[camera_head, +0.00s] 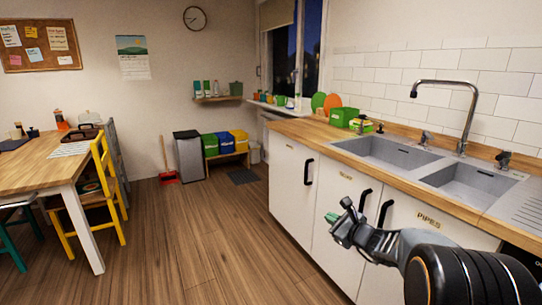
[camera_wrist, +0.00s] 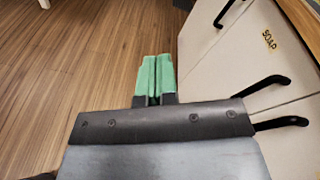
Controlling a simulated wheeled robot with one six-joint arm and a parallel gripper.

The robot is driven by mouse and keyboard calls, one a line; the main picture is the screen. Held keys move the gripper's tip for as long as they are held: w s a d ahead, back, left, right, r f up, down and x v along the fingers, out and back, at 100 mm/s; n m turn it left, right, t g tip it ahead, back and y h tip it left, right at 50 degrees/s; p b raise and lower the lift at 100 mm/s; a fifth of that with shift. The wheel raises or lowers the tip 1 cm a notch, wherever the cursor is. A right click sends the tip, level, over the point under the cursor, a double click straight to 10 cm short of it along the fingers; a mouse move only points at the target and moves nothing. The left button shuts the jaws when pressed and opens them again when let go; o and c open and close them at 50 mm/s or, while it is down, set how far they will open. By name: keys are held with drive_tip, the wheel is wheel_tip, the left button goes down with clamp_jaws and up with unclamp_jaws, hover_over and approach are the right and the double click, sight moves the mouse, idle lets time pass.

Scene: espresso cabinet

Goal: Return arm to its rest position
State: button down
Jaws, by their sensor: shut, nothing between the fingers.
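My gripper (camera_head: 333,219) is in front of the white sink cabinet (camera_head: 287,176) in the head view, with my dark arm reaching in from the lower right. In the wrist view my gripper (camera_wrist: 154,62) shows its two green fingers side by side, shut with nothing between them. The fingers point over the wooden floor (camera_wrist: 75,80), beside the cabinet doors. They appear apart from the doors and handles.
Black handles (camera_head: 386,212) stick out from the cabinet doors near my arm; they also show in the wrist view (camera_wrist: 262,86). The wooden counter (camera_head: 345,151) with a double sink (camera_head: 400,153) lies above. A yellow chair (camera_head: 105,185) and table stand left. The middle floor is clear.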

drive_tip(key=s+a+r+n+g+p, duration=0.4)
drive_tip(key=s+a+r+n+p, duration=0.1)
drive_tip(key=s+n, duration=0.25)
drive_tip(key=s+a+r+n+g+p, duration=0.5)
drive_tip(key=s+r+n, duration=0.15)
drive_tip(key=s, duration=0.25)
drive_tip(key=s+d+r+n+h+p, duration=0.2)
drive_tip(key=s+d+n+h+p, duration=0.1)
drive_tip(key=s+n+p, duration=0.1)
drive_tip(key=s+d+r+n+g+h+p, duration=0.1)
drive_tip(key=s+d+r+n+h+p, duration=0.2)
drive_tip(key=s+n, duration=0.3)
drive_tip(key=shift+s+r+n+g+h+p, duration=0.2)
drive_tip(key=shift+s+n+g+h+p, duration=0.1)
drive_tip(key=shift+s+h+p, duration=0.65)
drive_tip(key=shift+s, duration=0.1)
